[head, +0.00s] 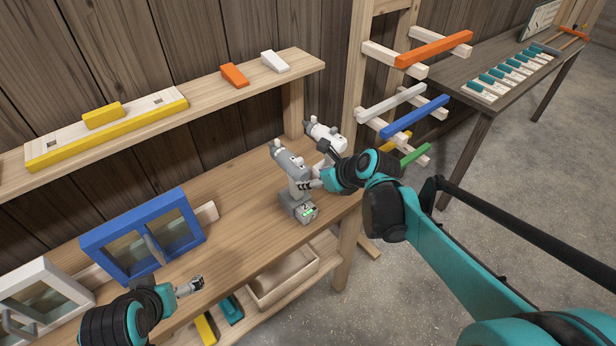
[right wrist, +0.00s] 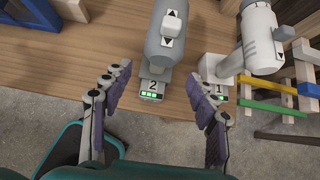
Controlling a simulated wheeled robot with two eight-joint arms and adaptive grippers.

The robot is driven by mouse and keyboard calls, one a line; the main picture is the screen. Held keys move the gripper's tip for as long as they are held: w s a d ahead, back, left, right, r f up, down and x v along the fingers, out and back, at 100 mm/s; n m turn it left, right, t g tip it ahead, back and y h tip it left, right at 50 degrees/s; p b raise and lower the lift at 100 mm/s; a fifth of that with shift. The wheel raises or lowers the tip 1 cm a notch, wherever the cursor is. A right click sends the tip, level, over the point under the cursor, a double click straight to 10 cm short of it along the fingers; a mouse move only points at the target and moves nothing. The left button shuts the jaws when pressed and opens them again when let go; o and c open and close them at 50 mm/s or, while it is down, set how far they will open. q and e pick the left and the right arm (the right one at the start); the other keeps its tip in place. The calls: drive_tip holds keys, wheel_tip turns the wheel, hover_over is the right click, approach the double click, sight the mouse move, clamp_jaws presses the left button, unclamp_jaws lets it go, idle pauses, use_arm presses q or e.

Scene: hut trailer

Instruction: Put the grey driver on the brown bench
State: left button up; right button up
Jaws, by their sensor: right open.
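The grey driver (head: 290,162) stands upright on its base marked 2 near the front edge of the light wooden workbench (head: 240,225). My right gripper (head: 312,181) is at its handle from the right. In the right wrist view, the open fingers (right wrist: 163,95) lie either side of the grey driver (right wrist: 168,50), with gaps and no clear contact. A white driver (head: 325,136) marked 1 stands just behind it and to the right. The dark brown bench (head: 455,70) is at the back right. My left gripper (head: 190,286) is over the workbench at lower left; its opening is unclear.
A rack with coloured bars (head: 415,103) stands between the workbench and the brown bench. A teal-and-white keyed instrument (head: 513,72) lies on the brown bench; its near left part looks clear. A blue window frame (head: 145,238) stands left on the workbench. A shelf (head: 210,98) runs above.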

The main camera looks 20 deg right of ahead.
drive_tip(key=s+a+f+n+h, duration=0.1)
drive_tip(key=s+n, duration=0.7)
drive_tip(key=n, duration=0.8)
drive_tip(key=s+a+f+n+g+h, duration=0.1)
drive_tip(key=s+n+h, duration=0.1)
drive_tip(key=s+n, duration=0.7)
drive_tip(key=shift+s+a+f+n, duration=0.25)
drive_tip(key=shift+a+n, duration=0.1)
drive_tip(key=shift+n, duration=3.15)
